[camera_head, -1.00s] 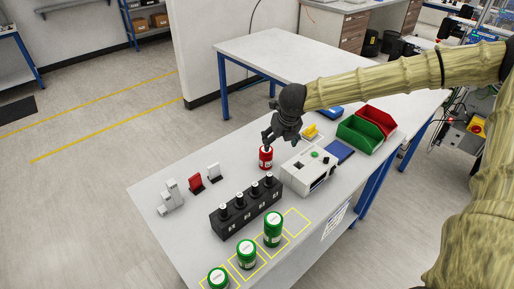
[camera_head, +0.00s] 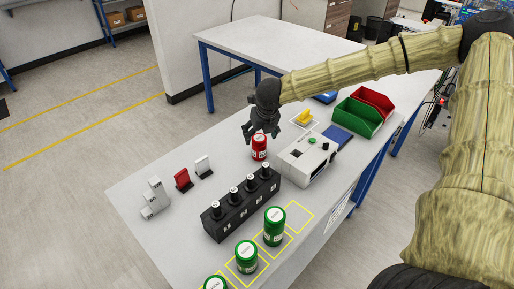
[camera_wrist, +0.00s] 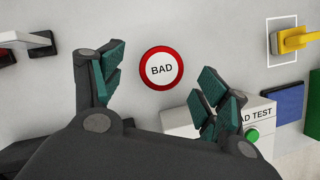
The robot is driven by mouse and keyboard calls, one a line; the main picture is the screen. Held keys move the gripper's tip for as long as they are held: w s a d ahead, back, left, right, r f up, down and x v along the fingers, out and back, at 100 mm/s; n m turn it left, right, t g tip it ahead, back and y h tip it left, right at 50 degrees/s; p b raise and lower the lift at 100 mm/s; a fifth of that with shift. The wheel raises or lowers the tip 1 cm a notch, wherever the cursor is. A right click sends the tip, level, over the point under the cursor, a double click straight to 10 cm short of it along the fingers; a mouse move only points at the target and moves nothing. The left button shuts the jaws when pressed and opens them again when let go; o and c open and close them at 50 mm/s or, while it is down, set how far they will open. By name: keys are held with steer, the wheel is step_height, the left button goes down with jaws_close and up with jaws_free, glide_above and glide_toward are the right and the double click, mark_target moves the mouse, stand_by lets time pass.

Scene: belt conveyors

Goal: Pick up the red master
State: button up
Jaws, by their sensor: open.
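The red master (camera_head: 259,148) is a small red can with a white label, standing upright on the white table. In the wrist view its round top, a white disc with a red rim reading "BAD" (camera_wrist: 161,69), lies beyond and between the fingers. My gripper (camera_head: 262,133) is open and empty, pointing down just above the can in the head view. In the wrist view the open fingers (camera_wrist: 158,88) spread to the left and right of the can's top. I see no contact with the can.
A white tester box (camera_head: 308,160) stands close to the can's right. A black rack (camera_head: 241,206) with several black-topped pieces is in front. Green cans (camera_head: 274,227) stand in yellow squares. A red stand (camera_head: 183,180) is at left; green bin (camera_head: 357,118) and red bin (camera_head: 374,99) behind right.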

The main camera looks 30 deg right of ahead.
mark_target(259, 138)
steer(key=shift+p+x, duration=0.35)
steer(key=shift+x, duration=1.4)
steer(key=shift+s+p+x, duration=0.15)
steer(key=shift+p+x, duration=0.35)
steer(key=shift+x, duration=0.4)
steer(key=shift+s+p+x, duration=0.15)
steer(key=shift+p+x, duration=0.35)
steer(key=shift+x, duration=1.4)
steer(key=shift+s+d, duration=0.1)
steer(key=shift+c, duration=0.3)
steer(key=c, duration=1.3)
